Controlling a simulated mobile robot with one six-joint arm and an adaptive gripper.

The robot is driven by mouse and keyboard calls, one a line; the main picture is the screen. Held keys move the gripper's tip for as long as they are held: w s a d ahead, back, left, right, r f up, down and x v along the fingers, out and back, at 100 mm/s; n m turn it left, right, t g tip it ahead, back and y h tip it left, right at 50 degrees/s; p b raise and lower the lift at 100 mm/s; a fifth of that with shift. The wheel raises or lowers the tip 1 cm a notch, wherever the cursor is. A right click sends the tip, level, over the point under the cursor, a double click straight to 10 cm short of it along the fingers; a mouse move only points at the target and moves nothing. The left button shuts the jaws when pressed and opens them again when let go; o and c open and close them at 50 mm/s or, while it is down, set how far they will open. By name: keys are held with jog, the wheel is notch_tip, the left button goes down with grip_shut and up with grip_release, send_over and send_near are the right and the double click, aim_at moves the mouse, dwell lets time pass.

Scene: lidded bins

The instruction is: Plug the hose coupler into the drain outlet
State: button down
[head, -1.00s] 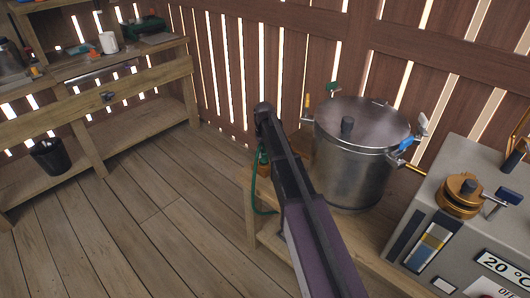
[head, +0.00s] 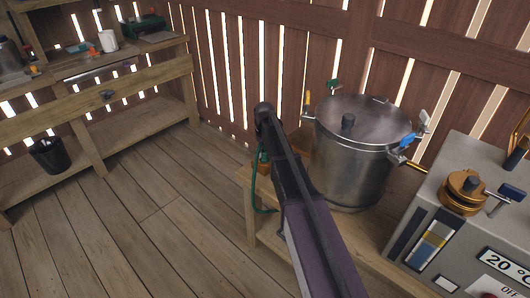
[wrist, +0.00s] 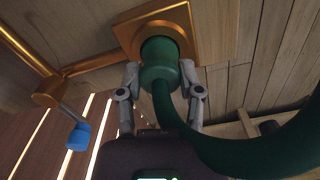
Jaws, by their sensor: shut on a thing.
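In the wrist view my gripper (wrist: 160,72) is shut on the green hose coupler (wrist: 158,52), one grey finger on each side. The coupler's far end meets the round opening of the brass drain outlet (wrist: 133,30), a square plate with a raised ring. The two look lined up; how deep the coupler sits inside I cannot tell. The green hose (wrist: 245,155) curves from the coupler down and to the right. In the head view the hose (head: 254,197) hangs beside the wooden stand, and my arm hides most of the gripper and outlet.
A steel pot (head: 350,165) stands on the wooden stand (head: 375,235), near a grey control box (head: 440,225). A brass pipe (wrist: 28,50) with a blue-handled valve (wrist: 78,138) is left of the outlet in the wrist view. The floor (head: 140,220) at left is clear.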

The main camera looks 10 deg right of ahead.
jog(key=shift+f, duration=0.15)
jog(key=shift+c, duration=0.8)
grip_release()
jog(key=s+m, duration=0.4)
jog(key=s, duration=2.6)
notch_tip(320, 180, up, 27)
jog(key=p, duration=2.6)
jog(key=shift+w+p, duration=0.3)
jog(key=shift+w, duration=0.15)
jog(key=shift+d+f, duration=0.1)
jog(key=shift+f, duration=0.05)
